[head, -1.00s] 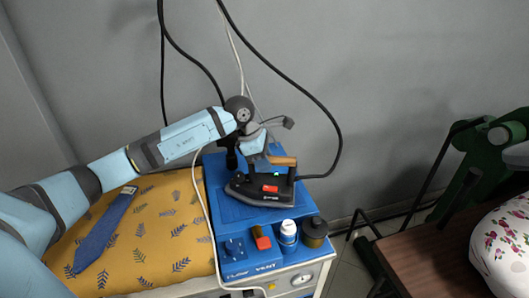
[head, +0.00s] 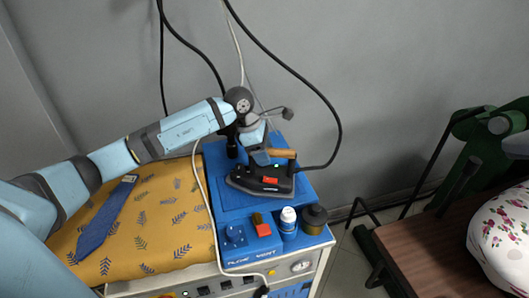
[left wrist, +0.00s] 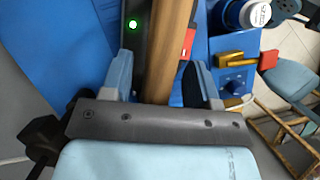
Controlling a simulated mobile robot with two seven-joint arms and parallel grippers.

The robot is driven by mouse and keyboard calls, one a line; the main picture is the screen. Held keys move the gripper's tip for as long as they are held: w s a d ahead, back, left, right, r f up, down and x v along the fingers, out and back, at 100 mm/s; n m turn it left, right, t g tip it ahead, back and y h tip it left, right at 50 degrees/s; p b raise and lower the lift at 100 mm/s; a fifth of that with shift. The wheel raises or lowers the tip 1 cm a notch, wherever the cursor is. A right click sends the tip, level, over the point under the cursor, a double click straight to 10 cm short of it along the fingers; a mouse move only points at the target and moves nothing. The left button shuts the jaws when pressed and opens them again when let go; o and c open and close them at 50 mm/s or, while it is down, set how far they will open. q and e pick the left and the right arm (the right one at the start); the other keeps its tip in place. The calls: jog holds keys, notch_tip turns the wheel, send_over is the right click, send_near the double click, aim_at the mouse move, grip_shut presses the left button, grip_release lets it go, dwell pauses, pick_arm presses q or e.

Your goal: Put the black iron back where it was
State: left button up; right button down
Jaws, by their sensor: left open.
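The black iron (head: 262,181) stands upright on the blue top of the ironing unit (head: 238,205), with a wooden handle, a red label and a green light. The iron's sole is hidden in that view. My right gripper is not in view.
A blue tie (head: 106,222) lies on the yellow patterned board (head: 165,222). Black cables hang by the wall.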

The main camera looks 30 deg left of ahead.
pick_arm(q)
jog(key=b+v, duration=0.1)
jog(key=v, duration=1)
jog(key=shift+s+r, duration=0.1)
jog(key=shift+r, duration=0.2)
